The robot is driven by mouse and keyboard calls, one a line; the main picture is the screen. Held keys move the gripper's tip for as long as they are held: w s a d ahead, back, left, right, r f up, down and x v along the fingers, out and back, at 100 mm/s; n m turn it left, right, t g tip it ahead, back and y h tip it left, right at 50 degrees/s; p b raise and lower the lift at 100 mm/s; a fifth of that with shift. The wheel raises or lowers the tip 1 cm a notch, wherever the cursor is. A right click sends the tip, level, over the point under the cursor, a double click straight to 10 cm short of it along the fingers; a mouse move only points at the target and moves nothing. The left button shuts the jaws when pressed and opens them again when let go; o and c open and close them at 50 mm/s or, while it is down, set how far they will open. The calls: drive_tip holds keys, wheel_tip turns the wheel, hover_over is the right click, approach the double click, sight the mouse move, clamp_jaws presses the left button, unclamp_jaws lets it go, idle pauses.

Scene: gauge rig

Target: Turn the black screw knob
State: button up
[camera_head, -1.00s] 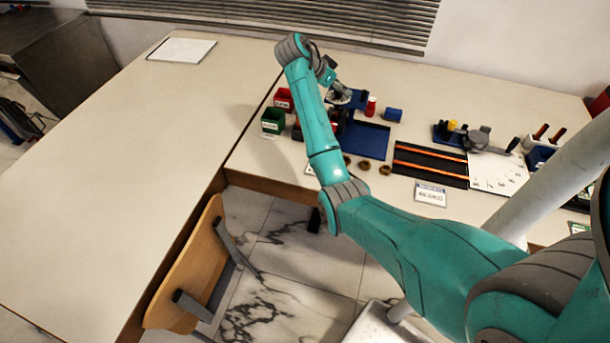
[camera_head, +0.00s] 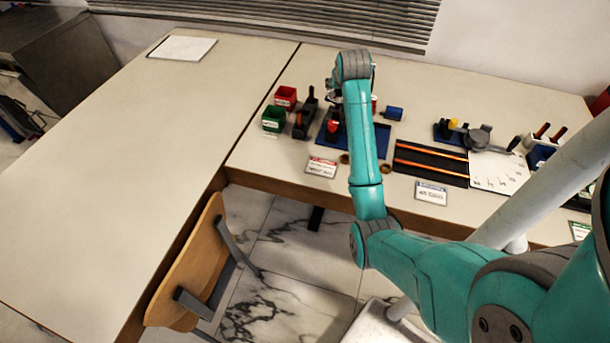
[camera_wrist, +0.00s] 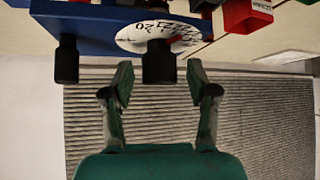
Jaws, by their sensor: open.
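In the wrist view my gripper (camera_wrist: 159,80) is open, with one finger on each side. A black cylindrical knob (camera_wrist: 159,63) sits at the gap between the fingertips, with space showing on both sides of it. A second black cylinder (camera_wrist: 66,60) stands to the left, outside the fingers. Both are at the edge of a blue block (camera_wrist: 90,28) bearing a white dial (camera_wrist: 140,36) with a red pointer. I cannot tell which black part is the screw knob. In the head view my arm hides the gripper and most of the gauge rig.
In the head view a red bin (camera_head: 286,97) and a green bin (camera_head: 273,119) stand left of the blue mat (camera_head: 381,139). A black tray with orange strips (camera_head: 430,163) and a white board (camera_head: 495,172) lie to the right. The left table (camera_head: 130,180) is mostly clear.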

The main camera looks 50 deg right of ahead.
drive_tip(key=n+t+y, duration=0.1)
drive_tip(key=n, duration=0.1)
drive_tip(key=n+t+y, duration=0.1)
drive_tip(key=n, duration=0.1)
drive_tip(key=shift+s+d+n+y, duration=0.1)
drive_tip(key=shift+n+y, duration=0.2)
drive_tip(key=shift+y, duration=0.1)
drive_tip(key=shift+r+n+y, duration=0.2)
drive_tip(key=shift+n+y, duration=0.1)
drive_tip(key=shift+n, duration=0.1)
drive_tip(key=v, duration=1)
drive_tip(key=a+f, duration=0.6)
drive_tip(key=a, duration=0.1)
drive_tip(key=a+f+t, duration=0.1)
drive_tip(key=a+f, duration=0.6)
drive_tip(key=a, duration=0.1)
drive_tip(key=s+a+f+t, duration=0.1)
drive_tip(key=a+f, duration=0.6)
drive_tip(key=a, duration=0.1)
drive_tip(key=shift+f, duration=0.2)
drive_tip(key=shift+s+a+f, duration=0.15)
drive_tip(key=shift+a, duration=0.25)
